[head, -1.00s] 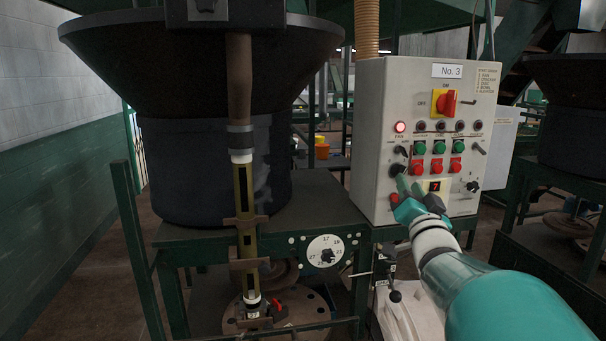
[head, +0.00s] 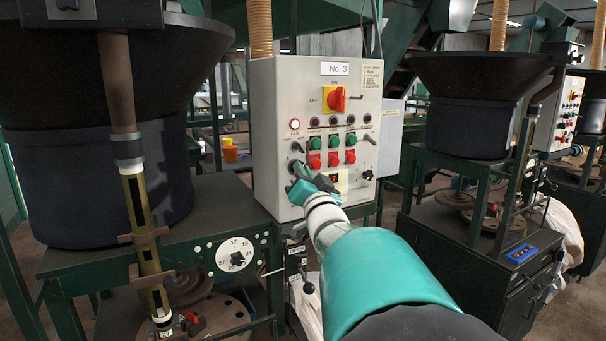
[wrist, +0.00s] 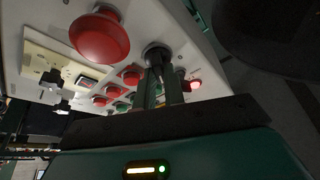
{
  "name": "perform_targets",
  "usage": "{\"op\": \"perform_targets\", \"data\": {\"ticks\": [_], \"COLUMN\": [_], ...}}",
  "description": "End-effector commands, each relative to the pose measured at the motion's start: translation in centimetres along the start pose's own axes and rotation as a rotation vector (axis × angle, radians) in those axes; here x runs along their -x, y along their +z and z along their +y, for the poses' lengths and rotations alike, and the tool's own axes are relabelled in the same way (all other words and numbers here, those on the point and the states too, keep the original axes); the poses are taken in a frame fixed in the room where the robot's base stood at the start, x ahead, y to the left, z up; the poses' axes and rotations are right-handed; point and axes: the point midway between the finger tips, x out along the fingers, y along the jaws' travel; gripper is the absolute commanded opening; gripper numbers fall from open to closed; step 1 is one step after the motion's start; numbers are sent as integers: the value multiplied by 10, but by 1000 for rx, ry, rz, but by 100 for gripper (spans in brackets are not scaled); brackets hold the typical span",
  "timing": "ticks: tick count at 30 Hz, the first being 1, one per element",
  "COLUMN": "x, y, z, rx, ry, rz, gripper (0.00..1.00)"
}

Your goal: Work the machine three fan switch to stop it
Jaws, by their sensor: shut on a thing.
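The grey control box (head: 271,150) is labelled No. 3. At its upper left a lamp (head: 294,124) marked FAN glows red; a lit red lamp also shows in the wrist view (wrist: 195,84). My gripper (head: 298,173) is at the panel's lower left, below that lamp. In the wrist view its two fingers (wrist: 162,88) are shut on a black switch (wrist: 157,52) that stands out from the panel. The fingers hide much of this switch, so I cannot tell its turn position. Another black knob (head: 297,148) sits just above, below the fan lamp.
A red-and-yellow main switch (head: 335,99) is at the top. Green and red buttons (head: 333,142) sit right of my gripper. A large red push-button (wrist: 99,36) is close to the fingers. A dark hopper (head: 110,170) stands left; another machine (head: 470,120) stands right.

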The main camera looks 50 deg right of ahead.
Motion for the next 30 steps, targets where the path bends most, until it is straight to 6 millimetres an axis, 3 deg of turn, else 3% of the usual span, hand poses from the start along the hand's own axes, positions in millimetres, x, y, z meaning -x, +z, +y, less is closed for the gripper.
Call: {"op": "perform_targets", "data": {"ticks": [11, 30], "x": [0, 0], "y": [1, 0], "z": [2, 4], "rx": [119, 647], "ry": [-48, -267], "rz": [-1, -3], "gripper": [0, 0]}}
